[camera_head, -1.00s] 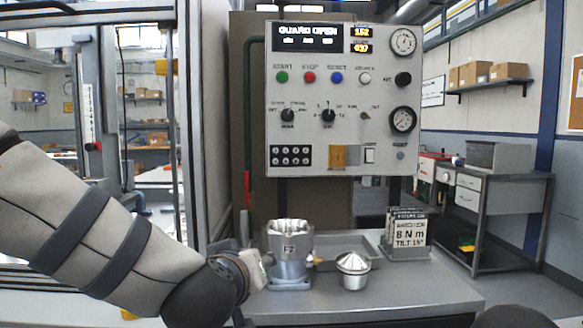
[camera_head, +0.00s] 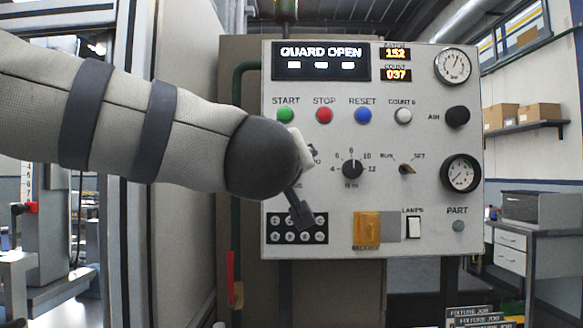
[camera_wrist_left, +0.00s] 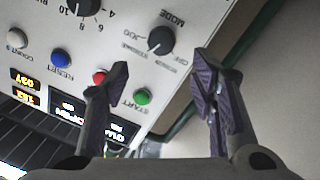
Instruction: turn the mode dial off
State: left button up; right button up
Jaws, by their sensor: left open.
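The mode dial (camera_wrist_left: 161,41) is a round black knob on the grey control panel (camera_head: 380,225), with lettering around it. In the left wrist view it lies ahead of my left gripper (camera_wrist_left: 162,76), just beyond the gap between the two fingers. The fingers are apart, with nothing between them. I cannot tell which label its pointer is on. In the head view my left gripper (camera_head: 304,184) is in front of the panel's left side, and my arm and wrist hide the mode dial.
Beside the dial are the 4-to-12 knob (camera_head: 352,169) and the run/set switch (camera_head: 407,169). Green start (camera_head: 286,115), red stop (camera_head: 324,115) and blue reset (camera_head: 362,115) buttons sit above. A yellow latch (camera_head: 366,230) is below. A green pipe (camera_head: 238,100) runs along the left.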

pick_arm(q)
jog(key=w, duration=0.7)
jog(key=shift+w+d+f, duration=0.2)
jog(key=shift+w+d, duration=0.15)
jog(key=shift+w, duration=0.05)
jog(key=shift+c, duration=0.2)
jog(key=c, duration=1.1)
